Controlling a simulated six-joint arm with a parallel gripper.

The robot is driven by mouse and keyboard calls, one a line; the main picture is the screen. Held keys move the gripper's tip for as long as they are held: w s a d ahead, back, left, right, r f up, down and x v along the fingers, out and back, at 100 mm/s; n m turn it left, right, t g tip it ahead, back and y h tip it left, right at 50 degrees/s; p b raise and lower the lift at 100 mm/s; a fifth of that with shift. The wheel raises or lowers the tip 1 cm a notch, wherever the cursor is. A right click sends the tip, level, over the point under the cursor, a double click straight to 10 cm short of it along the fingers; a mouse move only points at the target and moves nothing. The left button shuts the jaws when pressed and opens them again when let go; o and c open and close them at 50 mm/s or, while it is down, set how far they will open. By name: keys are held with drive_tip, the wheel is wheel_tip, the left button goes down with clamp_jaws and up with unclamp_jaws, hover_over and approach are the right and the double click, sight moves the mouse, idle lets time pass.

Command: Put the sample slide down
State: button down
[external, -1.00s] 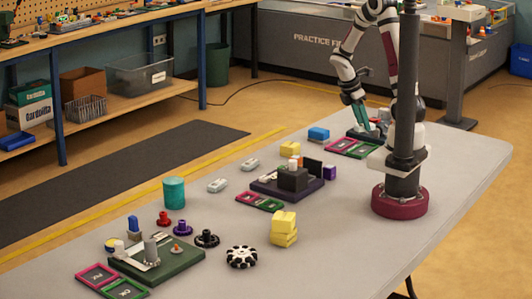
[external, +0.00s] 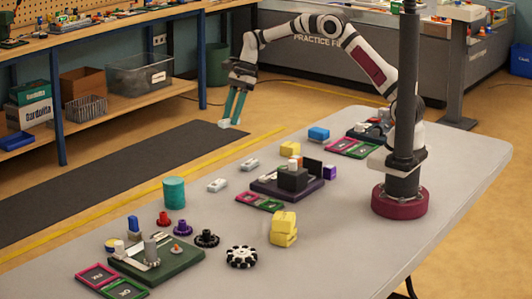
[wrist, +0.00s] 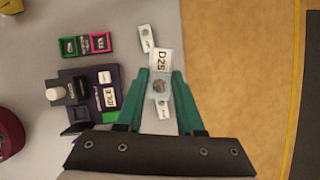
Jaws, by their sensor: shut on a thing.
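My gripper (external: 231,119) is high above the table's far-left edge, fingers pointing down. Its teal fingers are shut on a small pale sample slide (external: 224,124). In the wrist view the slide (wrist: 160,60) sticks out past the fingertips (wrist: 160,88); its white label seems to read "D25", and a dark round spot shows on its clear part. Two similar pale slides lie apart on the table below, one (external: 217,185) nearer and one (external: 249,164) farther. In the wrist view one (wrist: 147,38) is above the held slide and the other (wrist: 163,110) is partly hidden between the fingers.
A dark purple station (external: 287,189) with a black block stands mid-table, with small green and pink trays (external: 260,202) beside it. Yellow blocks (external: 284,229), a teal cylinder (external: 174,192) and a green-based station (external: 158,263) stand nearer. Bare table (external: 335,235) lies at the right.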

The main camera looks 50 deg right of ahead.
drive_tip(key=a+r+m+t+h, duration=0.1)
drive_tip(key=a+r+m+t, duration=0.1)
drive_tip(key=a+m, duration=0.8)
drive_tip(key=n, duration=0.3)
approach(171, 180)
drive_tip(key=shift+w+a+f, duration=0.55)
drive_tip(key=shift+a, duration=0.2)
drive_tip(key=f, duration=0.4)
drive_tip(key=shift+a, duration=0.35)
drive_tip(key=shift+f, duration=0.25)
drive_tip(key=c, duration=0.5)
unclamp_jaws()
drive_tip(key=shift+c, duration=0.2)
